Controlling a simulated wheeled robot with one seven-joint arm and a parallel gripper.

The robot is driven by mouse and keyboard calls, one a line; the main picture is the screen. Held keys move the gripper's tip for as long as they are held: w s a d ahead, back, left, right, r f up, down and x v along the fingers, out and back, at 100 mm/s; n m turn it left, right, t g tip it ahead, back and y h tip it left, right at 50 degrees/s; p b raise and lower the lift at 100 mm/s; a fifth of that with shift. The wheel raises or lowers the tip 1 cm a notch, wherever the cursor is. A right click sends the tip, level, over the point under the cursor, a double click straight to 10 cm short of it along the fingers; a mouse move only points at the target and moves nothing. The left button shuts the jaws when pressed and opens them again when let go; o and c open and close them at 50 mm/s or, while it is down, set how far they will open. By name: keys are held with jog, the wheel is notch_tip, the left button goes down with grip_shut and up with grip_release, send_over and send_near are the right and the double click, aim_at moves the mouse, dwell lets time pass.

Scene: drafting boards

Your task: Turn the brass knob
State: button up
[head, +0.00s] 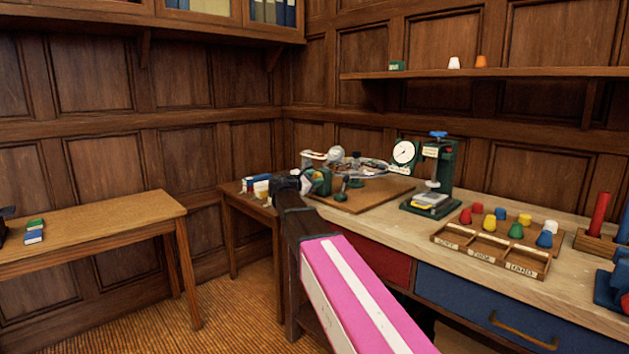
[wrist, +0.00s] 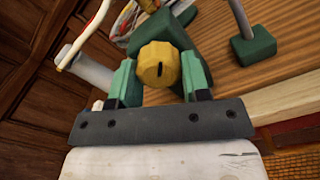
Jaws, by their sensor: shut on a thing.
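The brass knob (wrist: 160,64) is a rounded yellow piece with a dark slot, on the front of a green housing (wrist: 160,33) in the wrist view. My gripper (wrist: 159,78) has its two green fingers on either side of the knob and is shut on it. In the head view my gripper (head: 303,184) is at the left end of the workbench, beside the green housing (head: 321,181). There my arm and gripper hide the knob.
A wooden board (head: 366,193) under the housing holds other parts. A green press (head: 437,172) and dial gauge (head: 404,152) stand to the right. A sorting tray (head: 490,248) with several coloured pieces lies farther right. A side table (head: 110,226) stands at left.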

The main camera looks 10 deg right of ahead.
jog(key=m, duration=0.4)
jog(key=shift+m, duration=0.3)
jog(key=m, duration=0.3)
jog(key=shift+a+r+m, duration=0.1)
jog(key=shift+m, duration=0.3)
jog(key=m, duration=0.7)
jog(key=shift+r, duration=0.1)
jog(key=m, duration=0.6)
jog(key=shift+r+m, duration=0.1)
jog(key=shift+m, duration=0.2)
jog(key=m, duration=0.5)
jog(key=shift+s, duration=0.1)
jog(key=shift+m, duration=0.3)
jog(key=o, duration=0.9)
jog(key=shift+o, duration=0.2)
jog(key=shift+r, duration=0.1)
